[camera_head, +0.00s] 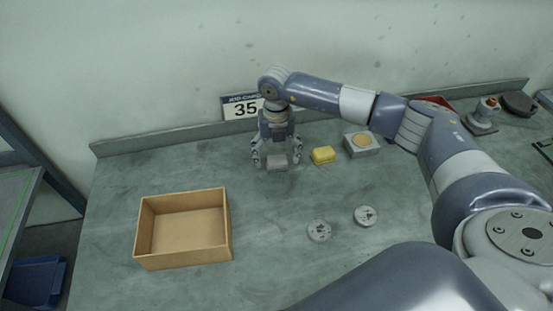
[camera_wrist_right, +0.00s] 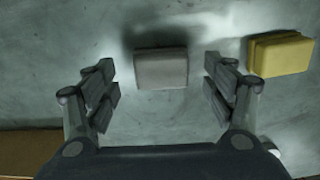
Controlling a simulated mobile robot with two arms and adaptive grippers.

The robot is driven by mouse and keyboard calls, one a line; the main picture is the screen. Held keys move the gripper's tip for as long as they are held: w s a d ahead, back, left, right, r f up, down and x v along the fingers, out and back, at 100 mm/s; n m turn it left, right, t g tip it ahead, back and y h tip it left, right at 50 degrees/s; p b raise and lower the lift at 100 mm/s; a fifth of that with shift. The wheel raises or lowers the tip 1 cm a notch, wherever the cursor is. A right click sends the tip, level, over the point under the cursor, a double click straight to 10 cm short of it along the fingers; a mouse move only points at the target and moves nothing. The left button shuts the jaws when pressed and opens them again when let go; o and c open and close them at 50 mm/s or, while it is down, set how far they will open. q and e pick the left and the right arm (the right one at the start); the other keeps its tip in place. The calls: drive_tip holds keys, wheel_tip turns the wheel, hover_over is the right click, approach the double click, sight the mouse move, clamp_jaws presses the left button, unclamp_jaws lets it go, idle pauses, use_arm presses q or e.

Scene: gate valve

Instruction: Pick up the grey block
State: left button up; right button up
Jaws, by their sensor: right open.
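The grey block (camera_head: 278,163) lies on the green-grey table, and my right gripper (camera_head: 276,160) is directly over it with fingers spread to either side. In the right wrist view the block (camera_wrist_right: 161,69) is a plain grey rectangle between the two open fingers (camera_wrist_right: 160,90), with a gap on each side. The fingers do not appear to touch it. My left gripper does not show in either view.
A yellow block (camera_head: 323,155) sits just right of the gripper, also in the wrist view (camera_wrist_right: 281,54). An open wooden box (camera_head: 229,235) stands front left. Two round discs (camera_head: 319,231) (camera_head: 366,216) lie in front.

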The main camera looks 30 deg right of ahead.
drive_tip(key=shift+s+f, duration=0.1)
drive_tip(key=shift+f, duration=0.5)
drive_tip(key=shift+d+f, duration=0.1)
drive_tip(key=shift+f, duration=0.45)
drive_tip(key=c, duration=1.2)
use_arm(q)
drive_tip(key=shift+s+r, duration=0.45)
use_arm(e)
drive_tip(key=shift+c, duration=0.2)
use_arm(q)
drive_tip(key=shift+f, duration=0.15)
use_arm(e)
drive_tip(key=shift+r, duration=0.15)
